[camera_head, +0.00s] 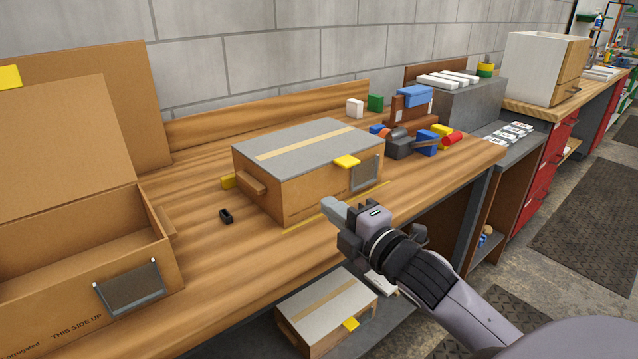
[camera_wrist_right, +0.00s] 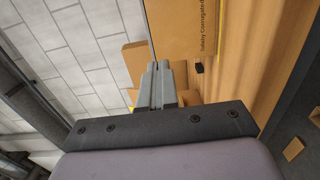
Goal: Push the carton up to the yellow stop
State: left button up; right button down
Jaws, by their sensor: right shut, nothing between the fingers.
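The carton (camera_head: 305,180) is a brown box with a grey top, a tan strip and a yellow latch, and it sits closed on the wooden bench. A thin yellow line (camera_head: 305,219) runs on the bench along the carton's near side. My right gripper (camera_head: 333,208) is shut and empty in front of the carton's near face; contact is unclear. Its closed fingers also show in the right wrist view (camera_wrist_right: 157,88). My left gripper is out of view.
A large open cardboard box (camera_head: 80,240) stands at left. A small black piece (camera_head: 226,216) lies between it and the carton. Coloured blocks and tools (camera_head: 415,138) crowd the bench right of the carton. A similar carton (camera_head: 325,310) is on the shelf below.

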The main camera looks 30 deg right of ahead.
aim_at(316, 175)
jog(key=w, duration=0.5)
jog(key=shift+w+a, duration=0.1)
jog(key=shift+w+d+p, duration=0.3)
jog(key=shift+w+d, duration=0.65)
jog(key=shift+w, duration=0.25)
jog(key=shift+w+d, duration=0.4)
jog(key=shift+w+d+r+p, duration=0.15)
jog(key=shift+w+d+p, duration=0.25)
jog(key=shift+w+d, duration=0.2)
jog(key=shift+d, duration=0.15)
